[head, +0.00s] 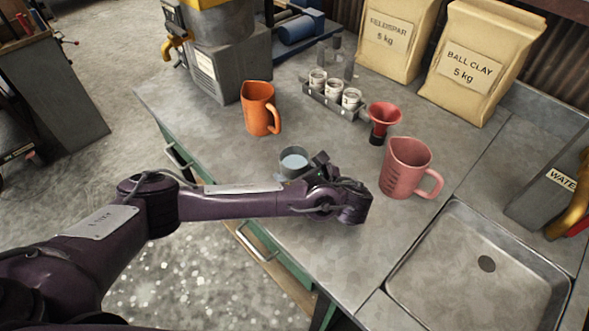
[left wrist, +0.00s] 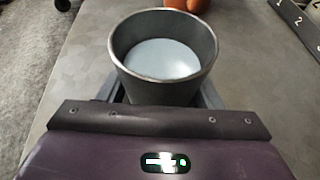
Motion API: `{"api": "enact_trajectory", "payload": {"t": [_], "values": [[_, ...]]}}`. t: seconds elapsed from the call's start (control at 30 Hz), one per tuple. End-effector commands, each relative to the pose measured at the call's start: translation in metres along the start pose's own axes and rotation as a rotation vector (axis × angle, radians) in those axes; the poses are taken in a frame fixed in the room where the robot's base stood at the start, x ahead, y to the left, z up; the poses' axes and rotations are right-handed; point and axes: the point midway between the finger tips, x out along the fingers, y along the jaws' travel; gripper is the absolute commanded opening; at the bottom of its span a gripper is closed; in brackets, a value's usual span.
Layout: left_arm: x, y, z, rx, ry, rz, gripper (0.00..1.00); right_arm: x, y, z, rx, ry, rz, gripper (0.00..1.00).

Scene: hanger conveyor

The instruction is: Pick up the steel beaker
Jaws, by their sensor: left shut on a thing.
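The steel beaker (head: 293,163) is a small grey cup with pale liquid in it. In the head view it is at the worktop's middle, just behind my left gripper (head: 311,168). In the left wrist view the beaker (left wrist: 164,55) is upright, directly in front of the wrist, with the gripper's fingers at its sides. My left gripper is shut on the beaker; the fingertips are mostly hidden. Whether its base touches the worktop is hard to tell. My right gripper is in neither view.
An orange jug (head: 259,108) stands behind left, a pink jug (head: 407,168) to the right. A red funnel (head: 383,117) and a rack of small jars (head: 335,98) stand behind. A sink (head: 480,270) is at front right. The worktop (head: 215,135) is clear at left.

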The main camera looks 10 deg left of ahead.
Motion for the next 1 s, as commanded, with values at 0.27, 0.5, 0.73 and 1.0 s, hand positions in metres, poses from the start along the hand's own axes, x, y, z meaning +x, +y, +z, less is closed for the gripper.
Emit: {"api": "enact_trajectory", "payload": {"t": [0.27, 0.5, 0.73, 1.0], "values": [[0.0, 0.0, 0.0, 0.0, 0.0, 0.0, 0.28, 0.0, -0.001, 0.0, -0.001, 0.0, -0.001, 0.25], [-0.002, 0.0, 0.004, 0.0, 0.0, 0.0, 0.28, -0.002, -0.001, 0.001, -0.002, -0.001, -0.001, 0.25], [-0.01, 0.001, 0.024, -0.002, 0.001, -0.001, 0.28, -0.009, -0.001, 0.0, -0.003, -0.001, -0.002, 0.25], [-0.029, 0.003, 0.069, -0.001, -0.001, 0.0, 0.28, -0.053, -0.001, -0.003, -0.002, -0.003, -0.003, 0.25]]}}
